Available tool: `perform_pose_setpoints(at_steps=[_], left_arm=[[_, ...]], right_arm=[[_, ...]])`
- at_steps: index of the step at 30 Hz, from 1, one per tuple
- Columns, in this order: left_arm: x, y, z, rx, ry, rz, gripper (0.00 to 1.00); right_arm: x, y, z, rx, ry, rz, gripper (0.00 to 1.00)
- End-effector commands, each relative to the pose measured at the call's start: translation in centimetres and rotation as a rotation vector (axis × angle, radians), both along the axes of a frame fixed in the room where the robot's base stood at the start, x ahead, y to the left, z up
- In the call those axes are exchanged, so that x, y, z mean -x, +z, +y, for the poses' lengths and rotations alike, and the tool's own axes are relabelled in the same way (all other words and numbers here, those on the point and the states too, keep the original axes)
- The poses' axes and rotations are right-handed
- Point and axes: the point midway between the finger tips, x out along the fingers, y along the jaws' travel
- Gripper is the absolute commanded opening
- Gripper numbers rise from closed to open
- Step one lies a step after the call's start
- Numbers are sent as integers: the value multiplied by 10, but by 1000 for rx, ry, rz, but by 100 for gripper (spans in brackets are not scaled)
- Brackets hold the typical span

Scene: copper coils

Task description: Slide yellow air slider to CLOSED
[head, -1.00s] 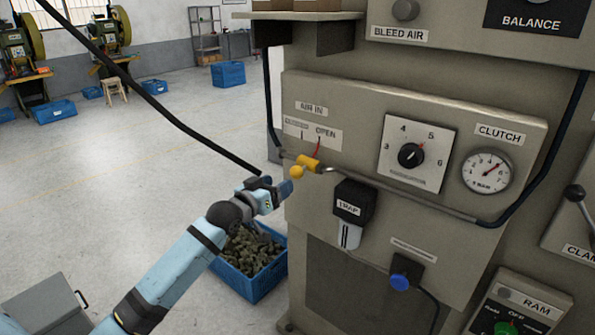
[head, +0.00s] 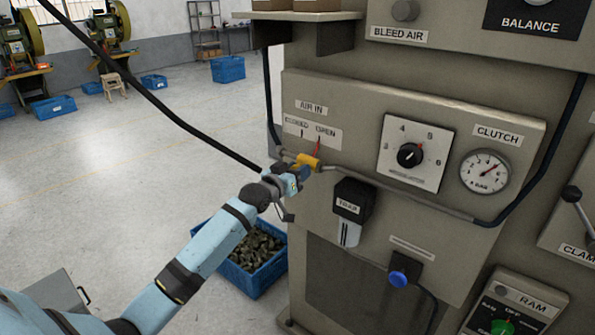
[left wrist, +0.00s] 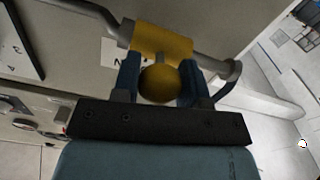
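The yellow air slider (head: 308,162) sits on the grey pipe under the AIR IN label, and its red pointer stands at the OPEN mark. The CLOSED mark (head: 297,121) is to the left. My left gripper (head: 298,174) is at the slider from the front left. In the left wrist view the slider's yellow sleeve (left wrist: 162,42) shows behind its round yellow knob (left wrist: 158,84). The blue fingers (left wrist: 159,78) stand on both sides of the knob, which fills the gap between them; they look shut on it. My right gripper is not in view.
The TRAP unit (head: 352,203) hangs below right of the slider. The pipe (head: 420,197) runs right towards the CLUTCH gauge (head: 485,172). A blue crate of coils (head: 254,262) stands on the floor below my arm. The floor to the left is open.

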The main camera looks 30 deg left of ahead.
Motion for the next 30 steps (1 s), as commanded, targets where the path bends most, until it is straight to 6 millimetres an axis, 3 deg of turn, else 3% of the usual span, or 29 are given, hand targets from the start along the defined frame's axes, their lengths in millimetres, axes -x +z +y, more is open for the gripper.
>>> perform_pose_setpoints(at_steps=[1,4,8,19,30], left_arm=[[0,0,0,0,0,0,23],[0,0,0,0,0,0,0],[0,0,4,-2,0,0,0],[-5,0,60,-4,1,-1,0],[-6,2,68,0,3,-3,0]], right_arm=[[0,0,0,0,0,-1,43],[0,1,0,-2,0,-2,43],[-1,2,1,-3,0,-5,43],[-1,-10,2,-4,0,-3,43],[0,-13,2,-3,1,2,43]])
